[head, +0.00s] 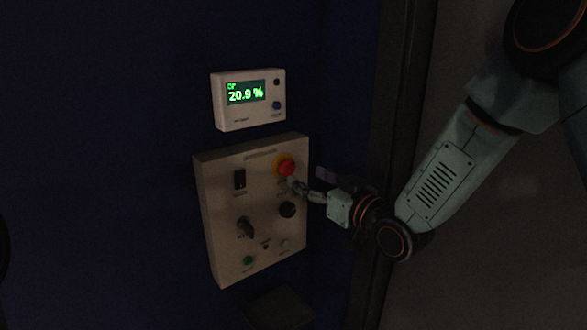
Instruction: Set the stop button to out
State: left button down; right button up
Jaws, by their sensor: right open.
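The stop button (286,167) is a red mushroom head on a yellow ring, at the upper right of a beige control panel (213,190). The panel is mounted on a dark blue wall. My right gripper (298,184) comes in from the right, with its fingers at the lower right of the red button. The fingers are open. One finger lies close to the button's lower edge; I cannot tell whether it touches. My left gripper is not in view.
The panel also carries a black rocker switch (239,180), a black knob (287,209), a rotary switch (245,227) and a green button (248,260). Above it hangs a white meter (249,99) reading 20.9 %. A dark vertical frame (391,90) stands to the right.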

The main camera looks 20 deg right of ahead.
aim_at(289, 168)
jog(key=x, duration=0.4)
jog(key=shift+a, duration=0.1)
jog(key=shift+p+x, duration=0.35)
jog(key=shift+x, duration=0.65)
jog(key=shift+c, duration=0.3)
grip_shut()
